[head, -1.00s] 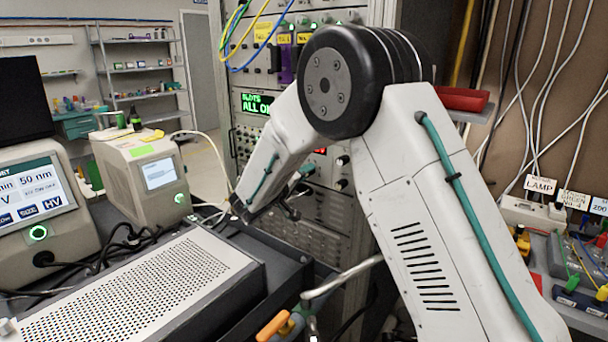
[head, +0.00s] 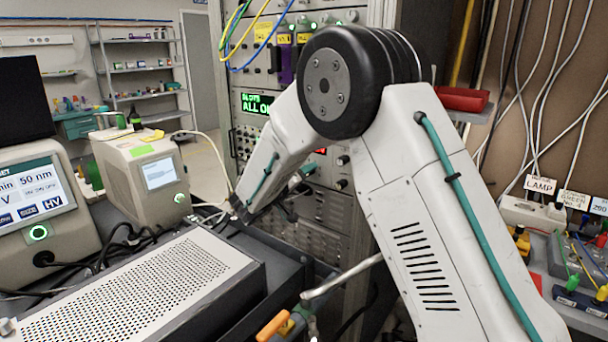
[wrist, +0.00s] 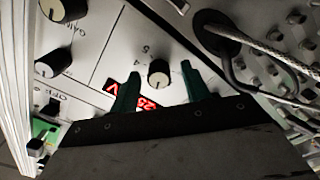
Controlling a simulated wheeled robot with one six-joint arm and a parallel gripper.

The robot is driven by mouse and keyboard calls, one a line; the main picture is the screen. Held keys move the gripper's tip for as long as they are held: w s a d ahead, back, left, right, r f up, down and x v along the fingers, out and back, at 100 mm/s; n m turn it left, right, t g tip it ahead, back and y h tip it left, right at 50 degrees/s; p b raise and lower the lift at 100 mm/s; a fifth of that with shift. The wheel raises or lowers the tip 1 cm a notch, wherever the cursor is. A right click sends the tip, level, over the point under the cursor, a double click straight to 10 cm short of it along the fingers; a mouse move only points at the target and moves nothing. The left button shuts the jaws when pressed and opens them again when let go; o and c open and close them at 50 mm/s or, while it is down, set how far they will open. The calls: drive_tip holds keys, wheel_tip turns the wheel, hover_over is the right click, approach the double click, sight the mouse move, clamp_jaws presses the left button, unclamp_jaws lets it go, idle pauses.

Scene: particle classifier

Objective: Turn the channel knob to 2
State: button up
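In the wrist view a small round black knob (wrist: 158,73) with a pale mark on its face sits on a light grey panel. The digits 5 and 4 are printed above it; other digits and its name label are hidden or out of sight. My gripper (wrist: 160,69) is open, with one green finger on each side of the knob. I see a gap on both sides and cannot tell how far the tips stand from the panel. In the head view my arm hides most of the gripper and this knob.
A red digital display (wrist: 147,103) lies behind the fingers, partly covered. Two larger black knobs (wrist: 64,10) are at the left, one marked GAIN. A thick cable (wrist: 265,50) hangs close at the right. In the head view the instrument rack (head: 245,130) stands behind my arm.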

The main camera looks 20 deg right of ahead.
drive_tip(key=v, duration=0.8)
idle(0.4)
